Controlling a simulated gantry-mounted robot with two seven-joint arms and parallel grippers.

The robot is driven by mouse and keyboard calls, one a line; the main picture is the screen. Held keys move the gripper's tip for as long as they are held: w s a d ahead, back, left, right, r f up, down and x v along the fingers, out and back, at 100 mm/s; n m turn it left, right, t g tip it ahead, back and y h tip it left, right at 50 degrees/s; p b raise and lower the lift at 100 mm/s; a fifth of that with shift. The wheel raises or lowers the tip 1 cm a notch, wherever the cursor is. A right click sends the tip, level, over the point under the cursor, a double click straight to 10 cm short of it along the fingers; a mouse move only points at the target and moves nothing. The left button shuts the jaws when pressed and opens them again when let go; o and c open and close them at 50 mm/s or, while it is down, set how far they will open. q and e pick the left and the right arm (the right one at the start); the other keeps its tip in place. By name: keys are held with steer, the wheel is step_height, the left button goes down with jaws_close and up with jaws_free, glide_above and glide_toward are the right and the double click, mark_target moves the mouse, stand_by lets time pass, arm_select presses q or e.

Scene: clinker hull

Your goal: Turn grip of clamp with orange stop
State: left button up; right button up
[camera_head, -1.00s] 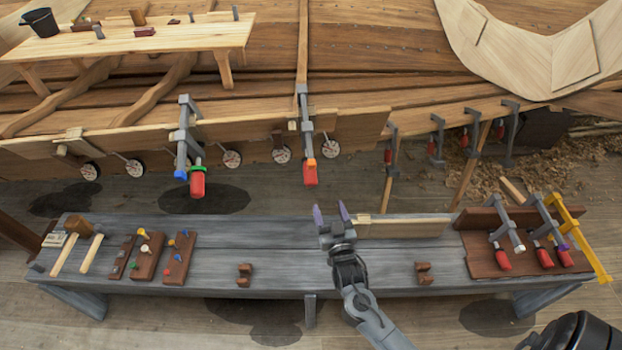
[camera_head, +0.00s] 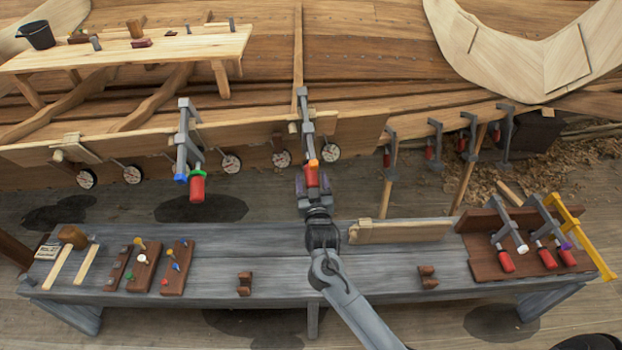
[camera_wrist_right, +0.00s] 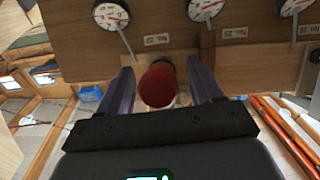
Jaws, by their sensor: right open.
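The clamp with the orange stop (camera_head: 313,163) hangs on the plank edge in the middle of the head view. Its red grip (camera_head: 311,177) points down. My right gripper (camera_head: 313,178) is at this grip, with its fingers open on either side. In the right wrist view the red grip (camera_wrist_right: 158,85) sits end-on between the two purple fingers (camera_wrist_right: 158,90), with a gap visible on the right; contact on the left is unclear. A second clamp with a green stop (camera_head: 198,174) and red grip hangs to the left. My left gripper is not in view.
Round dials (camera_head: 232,163) line the plank near the clamps. Below, a grey bench (camera_head: 210,270) holds wooden blocks, mallets and a board (camera_head: 400,230). Spare clamps lie on a brown rack (camera_head: 490,262) at its right end. More clamps hang on the hull at right.

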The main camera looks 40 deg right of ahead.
steer(key=shift+x, duration=0.8)
steer(key=shift+w+d, duration=0.1)
steer(key=shift+w, duration=0.05)
steer(key=shift+c, duration=0.3)
steer(key=c, duration=0.9)
